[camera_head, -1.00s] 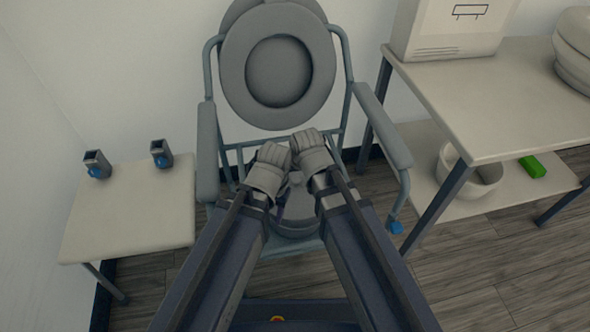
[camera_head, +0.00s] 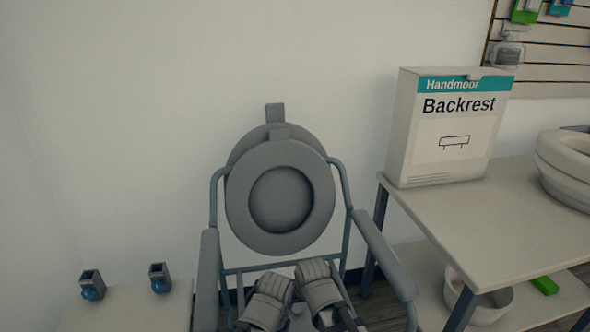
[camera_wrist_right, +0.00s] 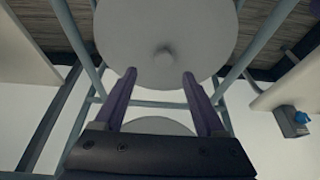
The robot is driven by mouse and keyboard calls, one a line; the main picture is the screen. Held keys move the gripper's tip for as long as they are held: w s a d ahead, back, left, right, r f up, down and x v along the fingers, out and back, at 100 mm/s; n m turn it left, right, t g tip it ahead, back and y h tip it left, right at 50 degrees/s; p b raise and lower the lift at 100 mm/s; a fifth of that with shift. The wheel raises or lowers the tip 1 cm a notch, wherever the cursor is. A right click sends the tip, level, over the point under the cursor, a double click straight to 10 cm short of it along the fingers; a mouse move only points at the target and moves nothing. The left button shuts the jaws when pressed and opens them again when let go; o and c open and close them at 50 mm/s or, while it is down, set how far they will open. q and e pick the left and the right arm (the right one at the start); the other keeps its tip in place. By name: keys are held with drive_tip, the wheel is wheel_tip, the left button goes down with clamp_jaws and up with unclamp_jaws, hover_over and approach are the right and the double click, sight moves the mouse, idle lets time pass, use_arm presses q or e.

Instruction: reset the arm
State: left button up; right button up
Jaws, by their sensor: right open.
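My right gripper (camera_head: 318,287) shows at the bottom middle of the head view, its fingers hidden from there. In the right wrist view it is open (camera_wrist_right: 158,82), with two purple fingers apart and nothing between them. A grey round part with a small knob (camera_wrist_right: 163,54) lies beyond the fingertips. My left gripper (camera_head: 268,298) is close beside the right one, and its fingers are hidden. Both are in front of the grey commode chair (camera_head: 375,250), over its seat area, with its round seat and lid (camera_head: 236,205) raised behind them.
A small table (camera_head: 130,308) with two grey brackets with blue knobs (camera_head: 92,285) stands at left. At right, a table (camera_head: 500,225) holds a Backrest box (camera_head: 445,130) and a white ring stack (camera_head: 565,170). A white bowl (camera_head: 495,305) and green block (camera_head: 545,286) are on its lower shelf.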

drive_tip(key=s+d+f+m+g, duration=0.1)
drive_tip(key=s+d+g, duration=0.15)
drive_tip(key=d, duration=0.45)
drive_tip(key=s+d+f+m+g, duration=0.1)
drive_tip(key=s+d, duration=0.3)
drive_tip(key=d, duration=0.3)
drive_tip(key=s+a+n+g+h, duration=0.15)
drive_tip(key=s+a+n, duration=0.35)
drive_tip(key=a, duration=0.6)
use_arm(q)
wheel_tip(320, 180, up, 35)
drive_tip(key=p, duration=3.5)
use_arm(e)
wheel_tip(320, 180, up, 36)
drive_tip(key=m, duration=0.1)
drive_tip(key=shift+s+d+f, duration=0.2)
drive_tip(key=shift+s, duration=0.25)
use_arm(q)
drive_tip(key=shift+d, duration=0.1)
drive_tip(key=shift+c, duration=0.2)
use_arm(e)
drive_tip(key=shift+h, duration=0.25)
